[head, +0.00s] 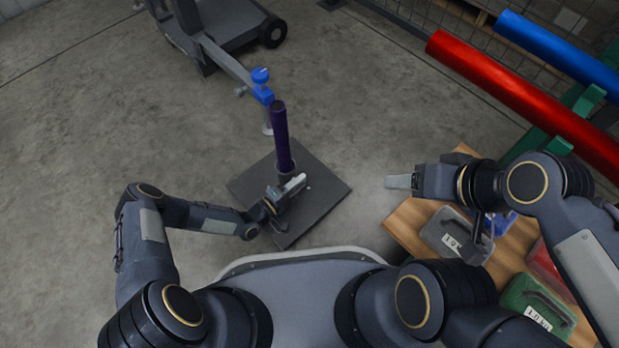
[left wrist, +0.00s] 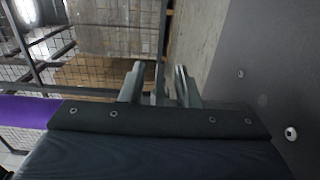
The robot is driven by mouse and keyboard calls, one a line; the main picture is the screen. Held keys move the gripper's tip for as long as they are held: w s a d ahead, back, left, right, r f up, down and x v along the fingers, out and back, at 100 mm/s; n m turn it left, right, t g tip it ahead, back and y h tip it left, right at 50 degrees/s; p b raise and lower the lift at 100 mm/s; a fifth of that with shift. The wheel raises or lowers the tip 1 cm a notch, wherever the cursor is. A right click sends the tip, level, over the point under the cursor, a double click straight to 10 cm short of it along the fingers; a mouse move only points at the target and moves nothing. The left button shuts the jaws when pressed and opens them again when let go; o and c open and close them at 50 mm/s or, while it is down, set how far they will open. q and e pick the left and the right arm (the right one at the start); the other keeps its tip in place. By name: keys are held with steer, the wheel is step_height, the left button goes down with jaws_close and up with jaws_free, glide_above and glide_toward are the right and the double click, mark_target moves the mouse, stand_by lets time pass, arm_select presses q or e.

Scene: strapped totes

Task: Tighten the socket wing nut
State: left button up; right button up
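A dark purple post (head: 281,135) stands upright in a short grey socket (head: 286,170) on a flat dark base plate (head: 325,185). My left gripper (head: 297,184) is low over the plate, close beside the socket on its near side. In the left wrist view its two fingers (left wrist: 160,82) stand apart. The purple post (left wrist: 25,110) shows at that view's left edge, and the plate (left wrist: 270,60) at its right. I cannot make out the wing nut; the gripper may cover it. My right gripper (head: 400,182) is raised near the wooden table, far from the post; its finger gap is unclear.
A blue clamp (head: 262,88) on a grey wheeled stand's arm is behind the post. Red (head: 500,85) and blue (head: 550,45) tubes lie on a rack. Floor left is clear.

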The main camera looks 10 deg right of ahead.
arm_select(q)
steer(key=shift+w+d, duration=0.1)
steer(key=shift+w, duration=0.05)
jaws_close()
stand_by(0.4)
steer(key=g+y+p, duration=0.2)
steer(key=y, duration=0.1)
steer(key=shift+r, duration=0.2)
steer(key=shift+g+y+p, duration=0.8)
steer(key=shift+y+p, duration=0.1)
steer(key=shift+p, duration=0.25)
steer(key=shift+f+g+y+p, duration=0.15)
steer(key=shift+g+y+p, duration=0.15)
steer(key=shift+y+p, duration=0.15)
